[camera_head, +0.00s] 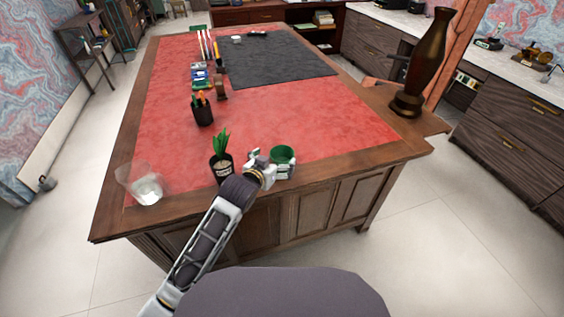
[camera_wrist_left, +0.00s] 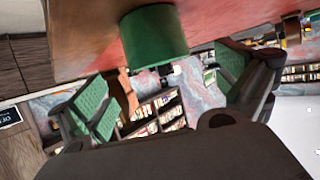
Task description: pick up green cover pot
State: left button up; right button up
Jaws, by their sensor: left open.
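The green cover pot (camera_head: 283,154) stands near the front edge of the red desk top. It also shows at the top of the left wrist view (camera_wrist_left: 155,36), ahead of the fingers. My left gripper (camera_head: 272,168) is at the pot's near side in the head view and hides its lower part. In the left wrist view my left gripper (camera_wrist_left: 162,75) is open, with its two green-padded fingers wide apart and the pot between their lines. I cannot tell whether a finger touches the pot. My right gripper is not in view.
A potted plant (camera_head: 221,160) stands close to the left of my left gripper. A clear glass (camera_head: 147,188) is at the desk's left front corner. A black pen cup (camera_head: 203,113) is farther back. A tall brown vase (camera_head: 424,65) stands right. The red surface (camera_head: 320,125) behind the pot is clear.

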aim_at(286, 151)
pick_arm(q)
jog(key=shift+x, duration=0.8)
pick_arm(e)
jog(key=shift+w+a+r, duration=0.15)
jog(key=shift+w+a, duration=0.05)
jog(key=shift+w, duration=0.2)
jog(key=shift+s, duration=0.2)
pick_arm(q)
jog(key=shift+w+d+f, duration=0.15)
jog(key=shift+w+f, duration=0.05)
jog(key=shift+w, duration=0.15)
jog(key=shift+b+x, duration=0.3)
jog(key=shift+x, duration=1.75)
jog(key=shift+f, duration=0.2)
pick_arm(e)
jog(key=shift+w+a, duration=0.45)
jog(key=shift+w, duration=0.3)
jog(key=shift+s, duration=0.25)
